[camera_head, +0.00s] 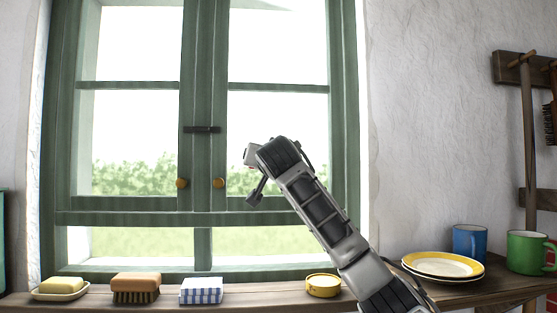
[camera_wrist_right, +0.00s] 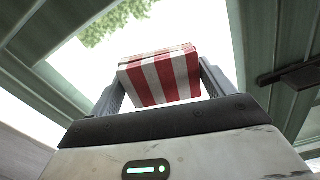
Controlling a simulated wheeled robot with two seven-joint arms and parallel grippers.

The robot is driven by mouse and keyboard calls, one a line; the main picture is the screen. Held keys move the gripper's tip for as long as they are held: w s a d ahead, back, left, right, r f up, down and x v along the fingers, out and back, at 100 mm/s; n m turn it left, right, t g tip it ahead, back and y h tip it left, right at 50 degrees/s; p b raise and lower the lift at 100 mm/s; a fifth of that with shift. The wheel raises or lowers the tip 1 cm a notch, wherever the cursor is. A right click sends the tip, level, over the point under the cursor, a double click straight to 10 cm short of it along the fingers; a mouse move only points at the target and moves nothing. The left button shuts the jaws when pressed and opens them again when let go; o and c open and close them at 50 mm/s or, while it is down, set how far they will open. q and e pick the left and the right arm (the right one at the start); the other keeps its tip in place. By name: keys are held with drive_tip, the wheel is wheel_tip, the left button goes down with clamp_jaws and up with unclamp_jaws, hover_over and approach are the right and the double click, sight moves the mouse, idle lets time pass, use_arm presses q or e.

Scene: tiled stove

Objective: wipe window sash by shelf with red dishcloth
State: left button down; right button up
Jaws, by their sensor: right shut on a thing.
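The red dishcloth (camera_wrist_right: 162,76) is a folded, red-and-white striped pad. It shows in the wrist view between the two fingers of my right gripper (camera_wrist_right: 165,80), which is shut on it. In the head view my right arm reaches up from the lower right. Its wrist is in front of the right sash of the green window (camera_head: 279,88), and the cloth is hidden there. I cannot tell whether the cloth touches the window. The left sash (camera_head: 130,86) is beside it, with a dark latch (camera_head: 202,129) between them. My left gripper is out of view.
Plates (camera_head: 443,265), a blue mug (camera_head: 469,242) and a green mug (camera_head: 528,252) stand at right. Round knobs (camera_head: 219,182) project from the sashes.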

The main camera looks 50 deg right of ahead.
drive_tip(key=w+a+r+p, duration=0.2)
drive_tip(key=p, duration=0.1)
drive_tip(key=shift+a+r, duration=0.1)
drive_tip(key=shift+r, duration=0.2)
drive_tip(key=shift+s+d+r+b, duration=0.1)
drive_tip(key=shift+s+d+b, duration=0.25)
drive_tip(key=shift+s+d, duration=1.6)
drive_tip(key=shift+d, duration=0.3)
drive_tip(key=shift+w+a+p, duration=0.45)
drive_tip(key=shift+w+a, duration=0.45)
drive_tip(key=shift+a, duration=0.15)
drive_tip(key=w+a, duration=0.1)
drive_tip(key=w+a+p, duration=0.1)
drive_tip(key=a, duration=0.1)
drive_tip(key=shift+w+a, duration=0.1)
drive_tip(key=shift+w, duration=0.2)
idle(0.3)
